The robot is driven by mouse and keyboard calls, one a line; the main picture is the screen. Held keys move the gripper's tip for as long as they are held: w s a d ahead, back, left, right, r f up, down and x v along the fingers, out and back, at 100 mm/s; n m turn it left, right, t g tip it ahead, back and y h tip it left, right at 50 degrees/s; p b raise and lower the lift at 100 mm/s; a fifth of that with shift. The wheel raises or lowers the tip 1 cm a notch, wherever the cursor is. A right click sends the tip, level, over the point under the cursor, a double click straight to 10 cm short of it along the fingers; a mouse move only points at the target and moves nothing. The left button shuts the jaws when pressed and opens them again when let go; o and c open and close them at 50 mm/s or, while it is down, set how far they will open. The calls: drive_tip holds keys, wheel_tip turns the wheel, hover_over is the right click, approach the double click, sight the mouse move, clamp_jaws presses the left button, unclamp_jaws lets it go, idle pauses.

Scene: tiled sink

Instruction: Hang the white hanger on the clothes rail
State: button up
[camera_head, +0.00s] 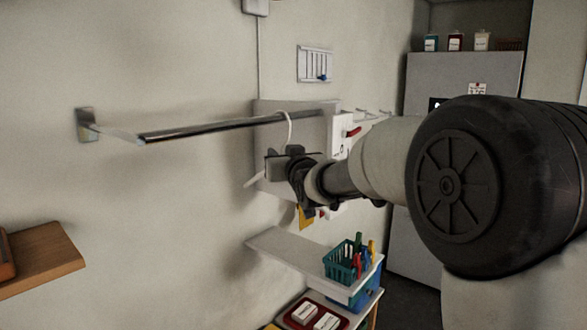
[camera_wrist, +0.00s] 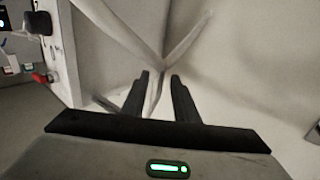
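The clothes rail (camera_head: 215,128) is a metal bar that runs out from a wall bracket at the left in the head view. The white hanger (camera_head: 289,130) is up at the rail's right part, with its curved hook at the height of the bar. I cannot tell whether the hook rests on the bar. My gripper (camera_head: 283,163) is just below the rail and shut on the hanger below its hook. In the wrist view, the hanger (camera_wrist: 187,40) spreads into two arms from the fingertips (camera_wrist: 160,78). Much of the hanger's body is hidden behind my gripper in the head view.
A white panel with a red knob (camera_head: 353,132) is close behind my gripper. Below is a white shelf (camera_head: 285,252) with a teal basket (camera_head: 343,263) of coloured pegs. A wooden shelf (camera_head: 45,257) is at lower left. A grey cabinet (camera_head: 480,75) stands behind.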

drive_tip(key=b+v, duration=0.2)
drive_tip(key=v, duration=1.2)
drive_tip(key=s+d+f+m+g+h+p, duration=0.3)
drive_tip(key=s+d+f+g+h, duration=0.3)
drive_tip(key=s+d, duration=0.55)
drive_tip(key=s+d+f+g, duration=0.1)
drive_tip(key=s+f, duration=0.3)
drive_tip(key=s, duration=0.5)
drive_tip(key=s+d+f+g, duration=0.2)
drive_tip(key=s+f+g, duration=0.2)
drive_tip(key=s, duration=0.6)
drive_tip(key=shift+f+m+g+p, duration=0.3)
drive_tip(key=shift+f+p, duration=0.15)
drive_tip(key=shift+f, duration=0.35)
